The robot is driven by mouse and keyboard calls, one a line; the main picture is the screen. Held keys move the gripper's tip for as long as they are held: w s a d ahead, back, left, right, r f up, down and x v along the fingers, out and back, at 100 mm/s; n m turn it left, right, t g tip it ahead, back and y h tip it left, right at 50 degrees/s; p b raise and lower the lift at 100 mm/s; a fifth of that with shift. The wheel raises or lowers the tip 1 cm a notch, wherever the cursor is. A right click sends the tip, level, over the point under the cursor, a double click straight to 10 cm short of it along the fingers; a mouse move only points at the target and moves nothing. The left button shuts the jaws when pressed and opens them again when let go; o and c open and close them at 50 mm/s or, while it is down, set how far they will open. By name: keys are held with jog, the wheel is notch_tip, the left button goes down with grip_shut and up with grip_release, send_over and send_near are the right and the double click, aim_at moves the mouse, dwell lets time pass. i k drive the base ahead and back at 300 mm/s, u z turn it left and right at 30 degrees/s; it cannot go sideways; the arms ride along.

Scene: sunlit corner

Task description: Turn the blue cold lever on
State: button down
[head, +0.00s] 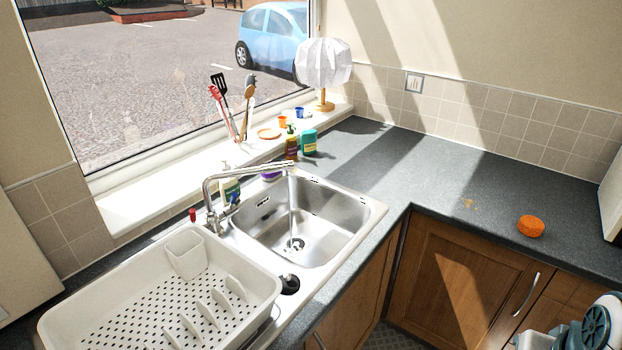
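The blue cold lever (235,199) is on the right side of the chrome tap (208,190), behind the sink basin. It is small here and its exact angle is hard to tell. The red lever (192,214) is on the tap's left side and stands about upright. The tap's spout reaches right over the steel sink (335,245). My gripper is not in view; teal and white parts at the lower right corner look like my arm, well away from the tap.
A white dish rack (75,325) stands left of the sink, close to the tap. Soap bottles (291,143), a utensil holder and a lamp (323,62) are behind. An orange sponge (530,226) lies on the right worktop (440,180), which is mostly clear.

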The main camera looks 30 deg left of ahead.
aim_at(231, 209)
jog(key=z, duration=0.3)
jog(key=i, duration=1.35)
jog(key=u, duration=2.6)
